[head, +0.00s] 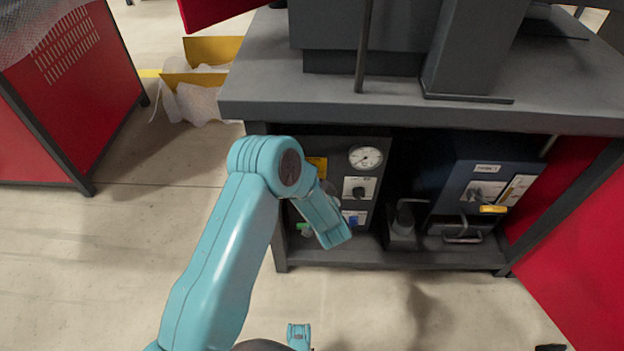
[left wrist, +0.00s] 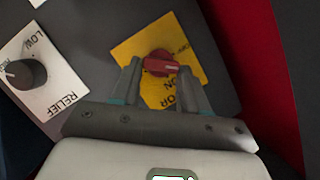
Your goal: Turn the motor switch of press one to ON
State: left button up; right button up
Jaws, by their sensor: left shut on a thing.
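The motor switch is a red knob (left wrist: 160,64) on a yellow plate (left wrist: 138,48) in the left wrist view. The white mark on the knob points toward the right of the picture. In the head view the yellow plate (head: 318,164) shows at the upper left of the control panel (head: 335,148) under the press table. My left wrist hides the knob and fingertips there.
A RELIEF dial with a black knob (left wrist: 27,73) sits left of the switch in the wrist view. The panel carries a round gauge (head: 366,157). The grey table top (head: 270,90) overhangs the panel. A blue unit (head: 480,165) stands to the right on the shelf.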

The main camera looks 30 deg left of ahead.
pick_arm(q)
jog(key=shift+w+d+f+m+t+y+b, duration=0.15)
jog(key=shift+m+y, duration=0.5)
jog(key=shift+m, duration=0.65)
jog(key=shift+s+f+m+t+y+b, duration=0.1)
jog(key=shift+f+m+y+b, duration=0.2)
jog(key=shift+m+y, duration=0.7)
jog(key=shift+w+d+f+m+t+y+b, duration=0.1)
jog(key=shift+f+m+y+b, duration=0.2)
jog(key=shift+m, duration=1.3)
jog(key=shift+r, duration=0.15)
jog(key=o, duration=1.1)
jog(key=shift+c, duration=0.2)
jog(key=p+v, duration=0.4)
jog(key=v, duration=1.2)
jog(key=shift+d+p, duration=0.15)
jog(key=shift+p, duration=0.2)
